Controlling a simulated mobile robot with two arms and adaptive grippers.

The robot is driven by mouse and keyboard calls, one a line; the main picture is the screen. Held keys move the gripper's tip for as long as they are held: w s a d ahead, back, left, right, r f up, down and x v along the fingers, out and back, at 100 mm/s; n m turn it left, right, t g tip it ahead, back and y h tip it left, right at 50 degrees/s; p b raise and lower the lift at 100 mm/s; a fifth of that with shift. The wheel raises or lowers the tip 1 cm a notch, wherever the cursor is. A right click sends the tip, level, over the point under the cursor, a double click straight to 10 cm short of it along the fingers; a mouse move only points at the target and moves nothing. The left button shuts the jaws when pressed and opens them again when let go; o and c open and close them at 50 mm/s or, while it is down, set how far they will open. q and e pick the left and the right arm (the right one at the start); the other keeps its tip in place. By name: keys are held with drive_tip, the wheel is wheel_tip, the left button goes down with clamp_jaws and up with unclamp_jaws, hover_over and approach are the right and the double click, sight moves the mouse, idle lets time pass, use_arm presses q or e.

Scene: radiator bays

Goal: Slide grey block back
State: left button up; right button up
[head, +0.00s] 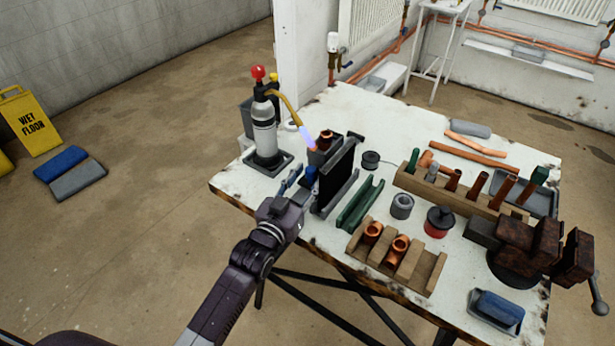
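A grey block (321,156) stands near the table's left edge, behind my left gripper, with a copper fitting (326,137) at its top. A dark upright plate (337,172) in a grey holder stands just right of it and hides part of it. My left gripper (299,180) reaches in over the table's front left edge, its fingers pointing towards the block. A small blue part (311,175) shows at the fingers; I cannot tell whether they hold or touch anything. My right gripper is out of view.
A torch (264,130) stands behind left, its flame at the copper fitting. A green channel (360,203), wooden fitting rack (398,258) and vise (525,250) crowd the right. Blue and grey pads (78,180) lie on the floor.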

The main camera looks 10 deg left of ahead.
use_arm(q)
drive_tip(key=shift+s+a+f, duration=0.1)
drive_tip(key=shift+s+a, duration=0.05)
drive_tip(key=shift+s, duration=0.4)
drive_tip(key=s, duration=0.3)
drive_tip(key=s+a, duration=0.1)
drive_tip(key=s, duration=0.3)
drive_tip(key=s+a, duration=0.1)
drive_tip(key=s, duration=0.2)
drive_tip(key=shift+s, duration=0.4)
